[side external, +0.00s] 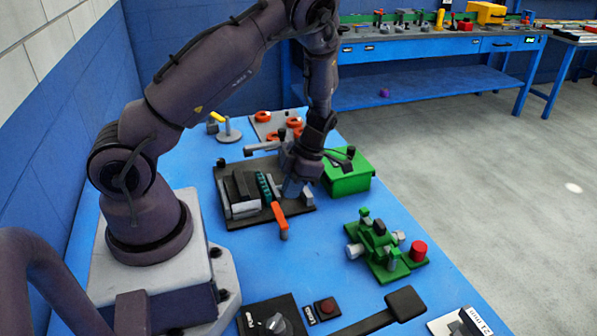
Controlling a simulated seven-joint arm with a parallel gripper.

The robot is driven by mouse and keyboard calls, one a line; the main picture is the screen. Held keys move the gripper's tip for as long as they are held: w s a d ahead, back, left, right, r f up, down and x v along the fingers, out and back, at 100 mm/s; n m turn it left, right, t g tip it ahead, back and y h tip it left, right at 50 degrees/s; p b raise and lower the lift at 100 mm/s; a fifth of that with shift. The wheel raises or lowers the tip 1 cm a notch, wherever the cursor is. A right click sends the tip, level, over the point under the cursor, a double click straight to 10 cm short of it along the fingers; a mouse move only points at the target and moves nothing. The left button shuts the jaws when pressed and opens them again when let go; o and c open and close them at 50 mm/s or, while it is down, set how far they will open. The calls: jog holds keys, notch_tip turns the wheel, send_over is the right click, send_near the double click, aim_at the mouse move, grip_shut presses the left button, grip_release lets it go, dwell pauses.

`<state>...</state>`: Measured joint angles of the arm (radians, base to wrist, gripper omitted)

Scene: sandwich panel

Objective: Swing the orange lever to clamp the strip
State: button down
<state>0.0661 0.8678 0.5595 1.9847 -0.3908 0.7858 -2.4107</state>
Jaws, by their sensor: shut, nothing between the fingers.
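The orange lever (279,217) is on the front right edge of a dark fixture plate (228,172), pointing toward the camera. Grey and black blocks stand on the plate, with a narrow teal toothed piece (265,187) beside them; I cannot tell whether this is the strip. My gripper (296,190) is shut and empty, low over the right part of the plate, behind and right of the lever. It looks apart from the lever. The gripper hides part of the plate, and its fingertips are hard to make out.
A green box (348,178) stands close right of my gripper. A green clamp device (380,247) and a red cylinder (419,250) are at front right. Orange rings (263,117) lie behind. A dark knob panel (270,318) and red button (327,307) are in front. Blue table is clear around the lever's end.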

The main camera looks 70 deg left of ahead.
jog(key=shift+x, duration=1.25)
